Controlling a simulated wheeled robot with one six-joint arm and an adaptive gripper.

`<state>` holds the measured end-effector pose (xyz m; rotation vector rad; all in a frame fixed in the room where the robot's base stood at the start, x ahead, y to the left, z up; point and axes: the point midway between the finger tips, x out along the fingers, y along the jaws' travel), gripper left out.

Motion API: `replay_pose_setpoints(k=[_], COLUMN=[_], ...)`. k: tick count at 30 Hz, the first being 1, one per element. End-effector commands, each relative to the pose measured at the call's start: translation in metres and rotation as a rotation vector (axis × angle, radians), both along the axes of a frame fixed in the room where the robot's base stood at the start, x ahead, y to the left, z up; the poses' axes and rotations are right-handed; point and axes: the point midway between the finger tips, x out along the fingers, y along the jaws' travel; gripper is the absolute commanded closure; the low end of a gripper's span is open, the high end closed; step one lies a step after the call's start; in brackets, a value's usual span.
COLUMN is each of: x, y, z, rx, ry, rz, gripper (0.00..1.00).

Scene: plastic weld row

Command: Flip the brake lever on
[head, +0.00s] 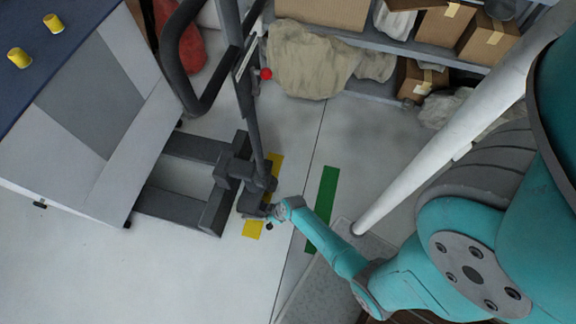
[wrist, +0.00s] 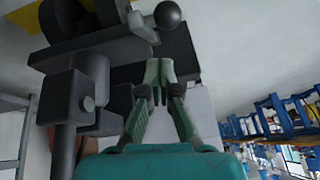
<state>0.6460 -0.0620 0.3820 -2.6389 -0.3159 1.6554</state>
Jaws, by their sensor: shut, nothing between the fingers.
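A dark machine (head: 210,185) with a forked base and an upright post stands on the floor in the head view. Low on it, a small dark ball knob (head: 269,226) shows beside my gripper (head: 276,214); this looks like the brake lever's end. In the wrist view the knob (wrist: 167,14) is large, round and dark, on a short pale stem by a dark block (wrist: 95,50). My gripper (wrist: 158,78) is shut and empty, its fingertips just below the knob in the picture. I cannot tell whether they touch the lever.
A red ball knob (head: 265,73) sits higher on the post. A grey and blue cabinet (head: 100,100) stands at left. Shelves with cardboard boxes (head: 440,25) and a draped beige cloth (head: 310,65) line the back. Yellow (head: 252,229) and green (head: 323,205) strips mark the floor.

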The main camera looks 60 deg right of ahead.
Motion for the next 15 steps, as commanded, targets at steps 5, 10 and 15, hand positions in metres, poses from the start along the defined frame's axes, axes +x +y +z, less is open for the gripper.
replay_pose_setpoints(k=[5,10,15], x=[-0.026,-0.048,-0.063], y=[-0.011,-0.020,-0.026], z=[0.022,0.041,0.054], rx=[0.001,0.001,0.001], ry=[-0.002,-0.003,-0.005], rz=[-0.006,-0.004,-0.003], gripper=[1.00,1.00,1.00])
